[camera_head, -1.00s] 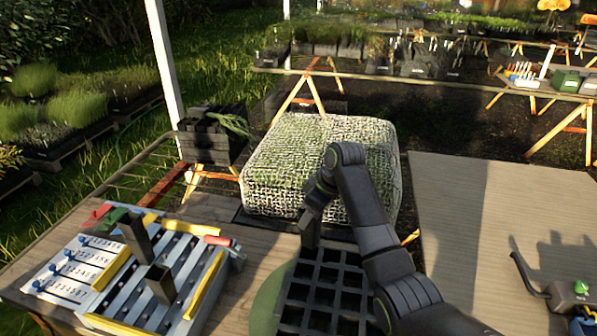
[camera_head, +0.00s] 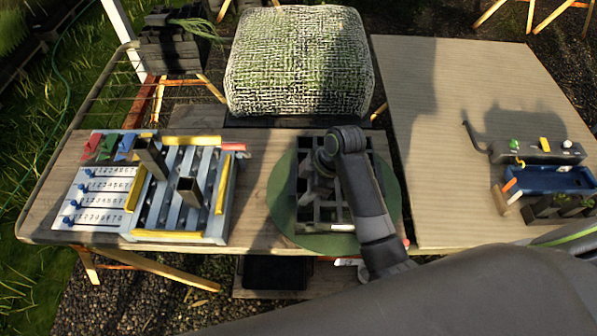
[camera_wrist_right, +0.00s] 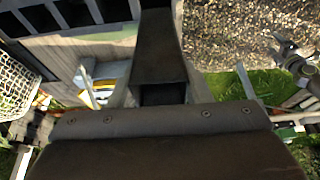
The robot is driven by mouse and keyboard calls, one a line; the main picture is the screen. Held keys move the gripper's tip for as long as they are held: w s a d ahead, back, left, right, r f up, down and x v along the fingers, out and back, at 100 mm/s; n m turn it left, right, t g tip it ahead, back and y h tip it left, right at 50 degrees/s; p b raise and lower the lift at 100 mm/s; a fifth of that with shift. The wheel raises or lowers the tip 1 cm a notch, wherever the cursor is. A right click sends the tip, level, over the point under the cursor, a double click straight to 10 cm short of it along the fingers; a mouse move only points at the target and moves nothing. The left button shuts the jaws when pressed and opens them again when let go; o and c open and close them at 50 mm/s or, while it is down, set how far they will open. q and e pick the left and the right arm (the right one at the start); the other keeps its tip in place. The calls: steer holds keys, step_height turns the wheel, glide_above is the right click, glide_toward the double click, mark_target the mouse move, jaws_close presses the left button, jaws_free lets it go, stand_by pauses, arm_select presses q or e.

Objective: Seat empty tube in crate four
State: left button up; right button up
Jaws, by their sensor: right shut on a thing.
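A dark gridded crate (camera_head: 338,215) stands on a round green mat (camera_head: 283,218) right of the table's middle; a corner of it shows in the wrist view (camera_wrist_right: 75,17). My right gripper (camera_head: 323,166) is over the crate's left part. In the wrist view it is shut (camera_wrist_right: 160,98) on a dark square tube (camera_wrist_right: 160,45), whose near end is open and looks hollow. The tube's far end runs out of that view, so I cannot tell whether it is inside a cell.
A grey slotted rack (camera_head: 219,210) with yellow bars stands at the left with two upright dark square tubes, one behind (camera_head: 150,157) and one in front (camera_head: 189,190). A numbered white board (camera_head: 95,200) adjoins it. A netted block (camera_head: 298,62) stands behind the crate. A blue tray (camera_head: 550,181) lies far right.

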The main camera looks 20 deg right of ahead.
steer(key=shift+d+f, duration=0.2)
steer(key=shift+f, duration=0.95)
arm_select(q)
steer(key=shift+d, duration=0.5)
arm_select(e)
steer(key=shift+a, duration=0.1)
arm_select(q)
steer(key=shift+w+a, duration=0.1)
steer(key=shift+a, duration=0.05)
arm_select(e)
steer(key=shift+f, duration=0.3)
steer(key=shift+f, duration=0.1)
steer(key=shift+f, duration=0.15)
steer(key=shift+f+b, duration=2.45)
steer(key=shift+f, duration=1.85)
arm_select(q)
step_height(320, 180, down, 5)
steer(key=shift+r, duration=0.1)
arm_select(e)
steer(key=shift+s+f, duration=0.1)
steer(key=shift+f, duration=0.05)
